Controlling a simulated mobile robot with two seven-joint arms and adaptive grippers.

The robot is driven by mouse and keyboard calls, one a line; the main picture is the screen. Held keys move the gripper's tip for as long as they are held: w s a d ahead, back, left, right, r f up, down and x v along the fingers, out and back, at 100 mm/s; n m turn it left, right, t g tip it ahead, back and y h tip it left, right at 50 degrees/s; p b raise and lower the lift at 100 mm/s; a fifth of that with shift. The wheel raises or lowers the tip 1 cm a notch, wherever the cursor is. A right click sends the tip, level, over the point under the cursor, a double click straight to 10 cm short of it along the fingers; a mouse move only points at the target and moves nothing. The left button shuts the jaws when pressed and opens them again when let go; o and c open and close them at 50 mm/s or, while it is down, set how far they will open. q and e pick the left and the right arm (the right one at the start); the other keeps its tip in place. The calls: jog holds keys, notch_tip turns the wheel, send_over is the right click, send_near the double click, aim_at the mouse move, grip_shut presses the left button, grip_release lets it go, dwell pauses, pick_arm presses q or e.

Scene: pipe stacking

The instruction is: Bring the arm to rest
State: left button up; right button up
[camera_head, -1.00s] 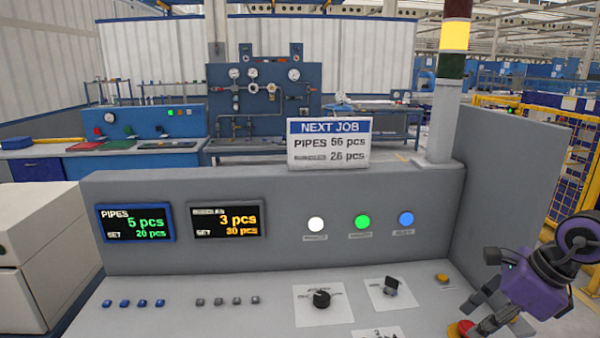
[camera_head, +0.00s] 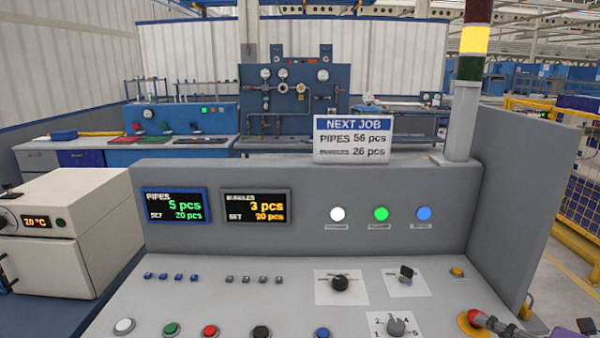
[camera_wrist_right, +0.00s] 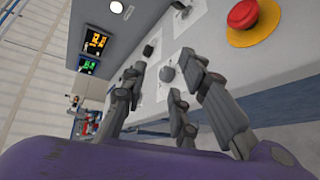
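My right gripper (camera_wrist_right: 162,78) fills the middle of the wrist view, its purple body below. Its jointed grey fingers are spread apart with nothing between them. The control panel (camera_wrist_right: 215,55) lies beyond the fingers. In the head view only a grey piece (camera_head: 508,328) at the bottom right edge seems to belong to this gripper; the rest is cut off. It overlaps the red stop button (camera_head: 470,323) there; whether they touch is unclear. In the wrist view the red stop button (camera_wrist_right: 242,14) on its yellow base is clear of the fingers. My left gripper is not in view.
The grey console (camera_head: 300,295) spans the front, with knobs, coloured buttons and two displays (camera_head: 175,205). A sign (camera_head: 352,138) and a signal tower (camera_head: 466,100) stand on its back wall. A grey side wall (camera_head: 530,190) rises at the right. A white oven (camera_head: 65,225) stands left.

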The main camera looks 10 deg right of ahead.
jog(key=s+f+m+g+h, duration=0.1)
jog(key=s+f+m+h, duration=0.3)
jog(key=s+f+m, duration=0.5)
jog(key=s+f+m+h, duration=0.35)
jog(key=f+m, duration=0.45)
jog(key=f, duration=0.4)
jog(key=s+a+f+m+g, duration=0.1)
jog(key=s+a+f+m, duration=0.2)
jog(key=a, duration=0.4)
jog(key=s+a+f+m+g+y, duration=0.1)
jog(key=s+a+f+m, duration=0.2)
jog(key=a, duration=0.5)
jog(key=s+a+f+m+g+y, duration=0.1)
jog(key=s+a+f+m, duration=0.1)
jog(key=s+a+f, duration=0.3)
jog(key=a, duration=0.2)
jog(key=shift+a+f+m+g+p, duration=0.25)
jog(key=shift+a+m+g+p, duration=0.1)
jog(key=shift+m+g+p, duration=0.05)
